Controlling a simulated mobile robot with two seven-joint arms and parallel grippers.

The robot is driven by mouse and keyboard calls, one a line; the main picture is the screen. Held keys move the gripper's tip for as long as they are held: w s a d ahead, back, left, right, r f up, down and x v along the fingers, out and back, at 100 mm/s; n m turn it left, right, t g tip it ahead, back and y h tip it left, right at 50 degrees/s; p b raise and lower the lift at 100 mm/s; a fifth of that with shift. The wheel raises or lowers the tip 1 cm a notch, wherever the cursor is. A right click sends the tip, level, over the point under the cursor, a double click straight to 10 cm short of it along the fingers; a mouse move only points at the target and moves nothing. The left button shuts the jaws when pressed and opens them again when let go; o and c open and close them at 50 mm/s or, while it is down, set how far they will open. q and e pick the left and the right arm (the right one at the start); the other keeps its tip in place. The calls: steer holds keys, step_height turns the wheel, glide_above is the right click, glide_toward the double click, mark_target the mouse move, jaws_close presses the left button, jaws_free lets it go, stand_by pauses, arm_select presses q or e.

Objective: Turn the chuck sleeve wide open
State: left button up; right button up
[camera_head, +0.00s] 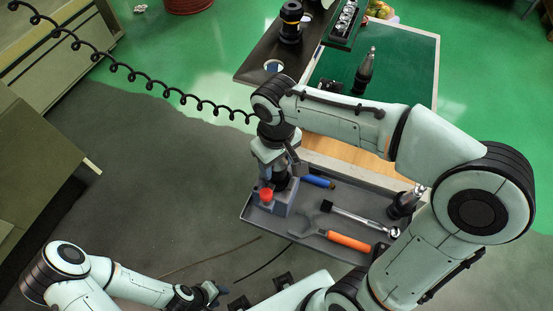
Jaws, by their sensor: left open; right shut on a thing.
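My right gripper (275,162) reaches down over the grey tray and is shut on a dark, round piece (282,181), which looks like the chuck sleeve. The piece stands at a grey block (284,205) with a red knob (266,196) on its front left. The gripper and wrist hide most of the piece, so how far the sleeve is turned cannot be seen. My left gripper (217,291) is open and empty at the bottom of the view, well apart from the tray and block.
The grey tray (330,250) holds a blue-handled tool (318,182), a ratchet (355,220), an orange-handled tool (348,241) and a dark tool holder (403,204). Behind stands a green-topped cart (410,60) with another holder (365,72). A black coiled cable (130,73) hangs at left.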

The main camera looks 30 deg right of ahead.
steer(key=n, duration=0.5)
steer(key=shift+n, duration=0.3)
steer(key=n+p, duration=0.1)
steer(key=n, duration=0.5)
steer(key=shift+r, duration=0.1)
steer(key=n, duration=0.5)
steer(key=shift+n+p, duration=0.4)
arm_select(q)
steer(key=w+r, duration=0.3)
steer(key=shift+r+p, duration=0.2)
steer(key=shift+p, duration=0.15)
arm_select(e)
steer(key=n, duration=0.5)
steer(key=shift+n, duration=0.4)
steer(key=o, duration=1)
steer(key=shift+o, duration=0.2)
